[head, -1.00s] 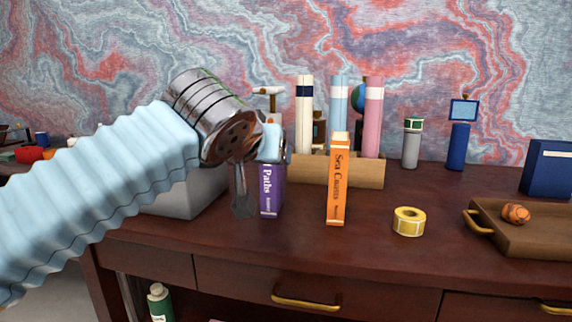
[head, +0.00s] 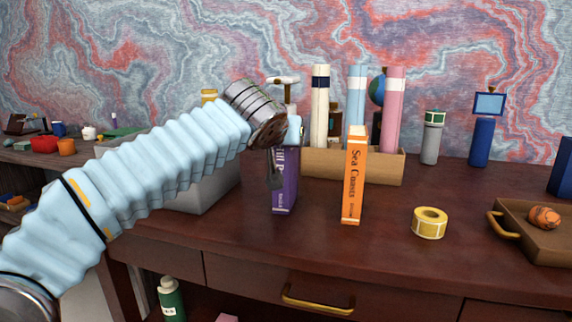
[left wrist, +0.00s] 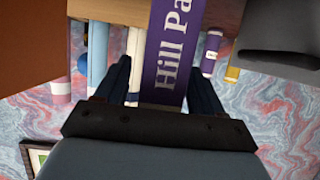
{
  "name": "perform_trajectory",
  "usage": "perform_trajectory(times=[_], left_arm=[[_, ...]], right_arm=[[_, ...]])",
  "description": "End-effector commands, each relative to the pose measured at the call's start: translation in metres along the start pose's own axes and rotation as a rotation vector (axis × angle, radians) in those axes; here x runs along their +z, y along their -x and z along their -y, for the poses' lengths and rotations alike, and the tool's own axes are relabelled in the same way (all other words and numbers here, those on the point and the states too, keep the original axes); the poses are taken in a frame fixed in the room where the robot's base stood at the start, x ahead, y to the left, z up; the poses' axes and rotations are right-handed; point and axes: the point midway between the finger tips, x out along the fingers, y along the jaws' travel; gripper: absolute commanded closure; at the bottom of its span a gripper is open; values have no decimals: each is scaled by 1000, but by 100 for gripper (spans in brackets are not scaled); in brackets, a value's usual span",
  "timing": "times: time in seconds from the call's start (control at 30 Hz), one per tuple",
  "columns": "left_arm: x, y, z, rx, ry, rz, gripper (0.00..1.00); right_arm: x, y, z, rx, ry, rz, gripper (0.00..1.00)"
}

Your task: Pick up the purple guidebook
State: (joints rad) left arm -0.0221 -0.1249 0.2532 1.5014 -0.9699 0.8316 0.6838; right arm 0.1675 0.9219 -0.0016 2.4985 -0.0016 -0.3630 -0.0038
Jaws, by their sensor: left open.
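The purple guidebook (head: 286,186) stands upright on the desk, its spine facing me with white lettering. In the left wrist view its spine, reading "Hill Pa", (left wrist: 170,50) lies between my two dark fingers. My left gripper (head: 275,170) is at the book's upper part, and its arm hides the book's top. In the left wrist view the left gripper (left wrist: 160,85) is open, with a finger on each side of the book and a gap at the left finger. My right gripper is not in view.
An orange book (head: 354,180) stands just right of the purple one. A wooden box (head: 330,163) with tall rolls or books is behind. A grey box (head: 200,190) is at left. A yellow tape roll (head: 430,222) and brown tray (head: 510,232) are at right.

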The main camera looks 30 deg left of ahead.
Motion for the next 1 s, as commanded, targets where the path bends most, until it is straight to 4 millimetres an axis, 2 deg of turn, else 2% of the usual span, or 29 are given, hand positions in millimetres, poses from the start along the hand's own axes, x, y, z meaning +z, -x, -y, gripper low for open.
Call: perform_trajectory(times=[0.13,0.37,0.8,1.0], left_arm=[[0,-15,0,1,1,0,32],[0,-17,0,1,1,0,32],[0,-17,0,2,1,0,99],[0,-16,0,2,1,0,100]], right_arm=[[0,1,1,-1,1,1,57],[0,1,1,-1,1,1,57],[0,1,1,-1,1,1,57],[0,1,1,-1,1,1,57]])
